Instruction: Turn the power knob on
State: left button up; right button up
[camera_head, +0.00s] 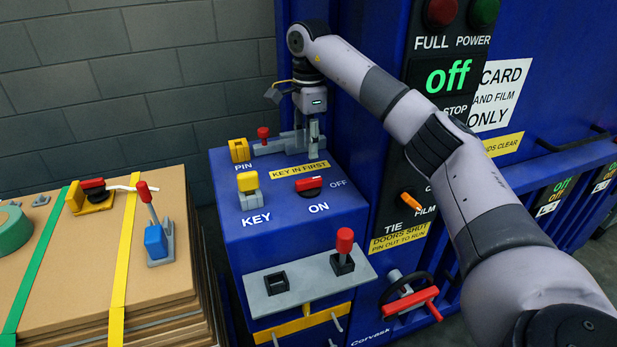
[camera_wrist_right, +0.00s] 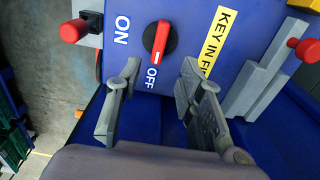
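The power knob (camera_head: 309,186) is a red bar handle on a black round base, on the sloping top of the blue control box, between the words ON and OFF. In the right wrist view the knob (camera_wrist_right: 160,40) shows its white mark toward OFF. My right gripper (camera_head: 313,137) is above and behind the knob. In the wrist view the right gripper (camera_wrist_right: 158,78) has its grey fingers spread on either side of the OFF label, short of the knob, with nothing between them. The green display (camera_head: 447,78) reads "off". My left gripper is not in view.
A yellow key (camera_head: 248,184) stands left of the knob. A red-topped pin (camera_head: 263,133) and grey bracket are near the gripper. A red-knobbed lever (camera_head: 344,245) rises from the front plate. Stacked cardboard (camera_head: 150,260) with tools stands left.

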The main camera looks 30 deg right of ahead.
aim_at(309, 179)
notch_tip(309, 179, down, 10)
jog(key=shift+r+p, duration=0.1)
jog(key=shift+p, duration=0.8)
grip_shut()
